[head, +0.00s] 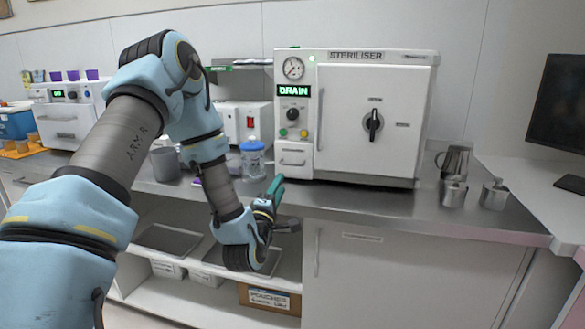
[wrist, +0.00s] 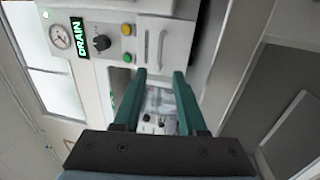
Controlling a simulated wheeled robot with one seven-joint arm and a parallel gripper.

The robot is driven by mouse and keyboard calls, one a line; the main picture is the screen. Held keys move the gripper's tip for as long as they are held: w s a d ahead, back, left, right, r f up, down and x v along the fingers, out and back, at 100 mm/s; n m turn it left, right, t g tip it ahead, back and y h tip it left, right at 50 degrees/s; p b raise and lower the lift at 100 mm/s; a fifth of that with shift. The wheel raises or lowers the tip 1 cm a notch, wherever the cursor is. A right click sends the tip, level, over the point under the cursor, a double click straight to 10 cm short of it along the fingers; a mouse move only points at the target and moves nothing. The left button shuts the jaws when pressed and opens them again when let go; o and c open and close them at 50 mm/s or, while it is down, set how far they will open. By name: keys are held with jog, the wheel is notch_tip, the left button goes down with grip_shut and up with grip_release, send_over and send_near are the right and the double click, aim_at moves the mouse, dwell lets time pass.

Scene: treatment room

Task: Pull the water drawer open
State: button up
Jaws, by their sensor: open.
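The steriliser (head: 365,115) is a white box on the steel counter, with a gauge, a green DRAIN display (wrist: 77,38) and knobs on its left panel. The water drawer (head: 293,159) is the small white front low on that panel, with a thin bar handle. It looks flush with the panel. In the wrist view the drawer (wrist: 172,30) and its handle (wrist: 162,48) lie just beyond the fingertips. My gripper (head: 277,187) is open and empty, below and slightly left of the drawer. Its green fingers (wrist: 159,75) point towards the panel, apart from the handle.
A blue-lidded bottle (head: 252,160) stands close left of my gripper on the counter (head: 380,205). A grey mug (head: 165,164) is further left. Metal cups (head: 494,195) and a jug stand right of the steriliser. Open shelves lie under the counter.

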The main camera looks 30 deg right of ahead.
aim_at(297, 156)
jog(key=p+x, duration=0.3)
jog(key=x, duration=0.7)
jog(key=shift+w+d+r, duration=0.1)
jog(key=shift+w+d, duration=0.05)
jog(key=shift+w, duration=0.05)
grip_shut()
dwell(1.1)
